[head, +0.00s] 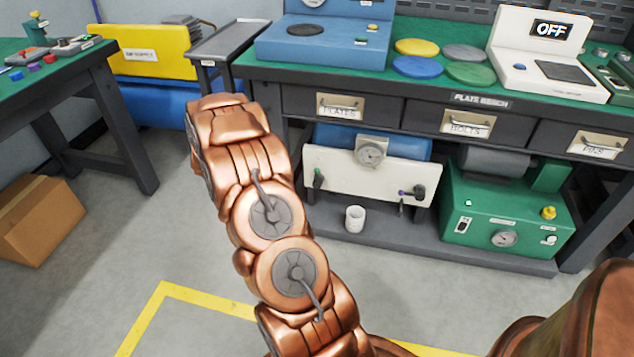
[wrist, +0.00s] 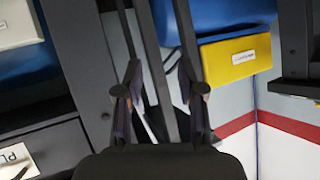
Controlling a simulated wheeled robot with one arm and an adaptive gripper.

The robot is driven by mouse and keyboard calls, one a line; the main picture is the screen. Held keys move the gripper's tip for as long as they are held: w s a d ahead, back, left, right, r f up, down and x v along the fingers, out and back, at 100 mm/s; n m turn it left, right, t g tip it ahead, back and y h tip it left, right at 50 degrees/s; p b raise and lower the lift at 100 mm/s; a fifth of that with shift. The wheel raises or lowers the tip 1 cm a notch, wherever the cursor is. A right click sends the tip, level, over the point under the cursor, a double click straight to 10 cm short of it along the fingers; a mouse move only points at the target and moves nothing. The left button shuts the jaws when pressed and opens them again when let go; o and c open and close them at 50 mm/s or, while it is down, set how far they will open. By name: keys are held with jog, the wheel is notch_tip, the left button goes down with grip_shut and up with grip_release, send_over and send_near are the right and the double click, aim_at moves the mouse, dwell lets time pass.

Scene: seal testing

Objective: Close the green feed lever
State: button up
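A green-handled lever (head: 318,178) stands at the left end of a white panel (head: 385,178) under the plate bench, and I take it for the green feed lever. A purple-tipped lever (head: 404,193) is at the panel's right end. The green lever does not show clearly in the wrist view. My gripper (wrist: 158,75) is open in the wrist view, its two dark fingers apart with nothing visibly held between them. In the head view the gripper is hidden beyond my copper arm, whose far end is left of the panel, near the bench's left end.
A gauge (head: 371,151) is mounted on the panel. A white cup (head: 355,219) stands below it on the lower shelf (head: 455,243). A green pump box (head: 510,215) is to the right. The floor before the bench is clear.

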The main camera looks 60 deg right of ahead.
jog(key=s+d+f+m+g+h+b, duration=0.25)
jog(key=s+d+f+h+b, duration=0.35)
jog(key=d+f, duration=0.7)
jog(key=m+g+h+b, duration=0.2)
jog(key=g+h+b, duration=0.1)
jog(key=g+b, duration=0.1)
send_near(316, 173)
jog(key=d, duration=0.3)
jog(key=shift+t, duration=0.25)
jog(key=shift+w+d+f+b, duration=0.2)
jog(key=shift+d+b, duration=0.3)
jog(key=shift+d, duration=0.85)
jog(key=shift+w+d+f+b, duration=0.1)
jog(key=shift+w+d+b, duration=0.35)
jog(key=shift+d, duration=0.95)
jog(key=shift+w+d+f+b, duration=0.15)
jog(key=shift+d+b, duration=0.4)
jog(key=shift+d, duration=0.8)
jog(key=shift+r, duration=0.1)
grip_shut()
